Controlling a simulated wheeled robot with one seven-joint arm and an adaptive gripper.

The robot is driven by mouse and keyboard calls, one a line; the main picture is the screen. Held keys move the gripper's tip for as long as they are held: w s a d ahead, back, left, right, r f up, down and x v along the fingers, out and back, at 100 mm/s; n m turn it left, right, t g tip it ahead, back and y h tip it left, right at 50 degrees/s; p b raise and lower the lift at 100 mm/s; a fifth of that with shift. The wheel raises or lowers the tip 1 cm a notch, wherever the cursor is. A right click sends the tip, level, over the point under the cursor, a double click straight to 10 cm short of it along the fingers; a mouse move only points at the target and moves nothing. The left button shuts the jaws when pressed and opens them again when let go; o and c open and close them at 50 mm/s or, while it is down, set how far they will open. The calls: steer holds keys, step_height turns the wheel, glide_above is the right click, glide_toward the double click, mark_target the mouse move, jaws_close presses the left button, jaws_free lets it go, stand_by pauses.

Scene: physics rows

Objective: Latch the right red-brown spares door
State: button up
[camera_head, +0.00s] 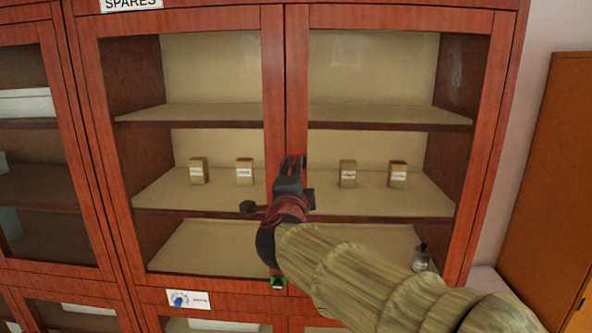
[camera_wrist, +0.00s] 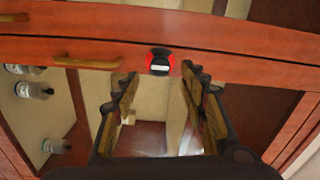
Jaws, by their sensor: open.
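The right red-brown spares door (camera_head: 484,130) is a glazed frame in the head view. It looks flush with the cabinet, but I cannot tell whether a small gap is left. My gripper (camera_head: 291,165) is in front of the middle stiles and hides part of them. In the wrist view my gripper (camera_wrist: 158,88) is open, with nothing between its fingers. A black latch piece with a red surround (camera_wrist: 159,61) sits on a red-brown rail just beyond the fingertips. A brass bar handle (camera_wrist: 88,62) is left of it.
The left spares door (camera_head: 272,80) stands beside it, with a black and green fitting (camera_head: 278,282) low down. Small boxes (camera_head: 348,174) stand on shelves behind glass. A picture label (camera_head: 188,300) is below. An orange-brown cabinet (camera_head: 548,190) stands at the right.

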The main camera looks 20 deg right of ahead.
steer(key=v, duration=0.6)
steer(key=shift+s, duration=0.2)
